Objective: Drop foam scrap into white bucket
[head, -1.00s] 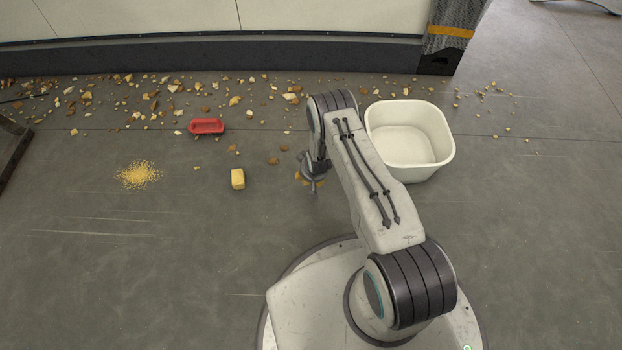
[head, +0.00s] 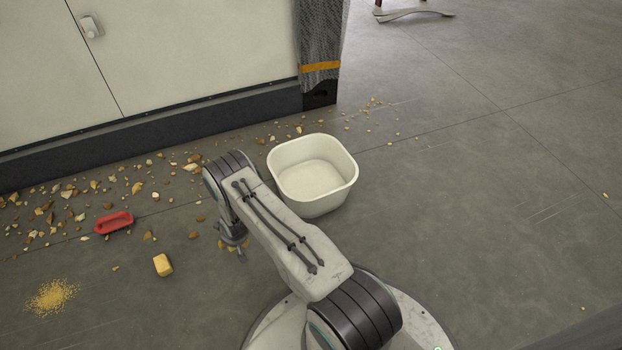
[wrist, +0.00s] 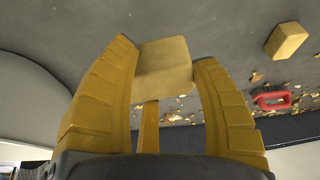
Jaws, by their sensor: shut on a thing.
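A pale yellow foam block (wrist: 165,70) is between the two yellow fingers of my gripper (wrist: 165,60) in the wrist view, and the fingers are shut on it. In the head view my gripper (head: 236,252) hangs low over the floor at the left of my arm, and the block in it is not clearly seen. The white bucket (head: 345,190) stands upright on the floor, to the right of and beyond my gripper. Its inside looks empty. A second yellow block (head: 163,265) lies on the floor left of my gripper; it also shows in the wrist view (wrist: 287,41).
A pile of yellow grains (head: 52,296) is at the lower left. A pale wall with a dark base (head: 190,127) runs behind. The floor right of the bucket is mostly clear.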

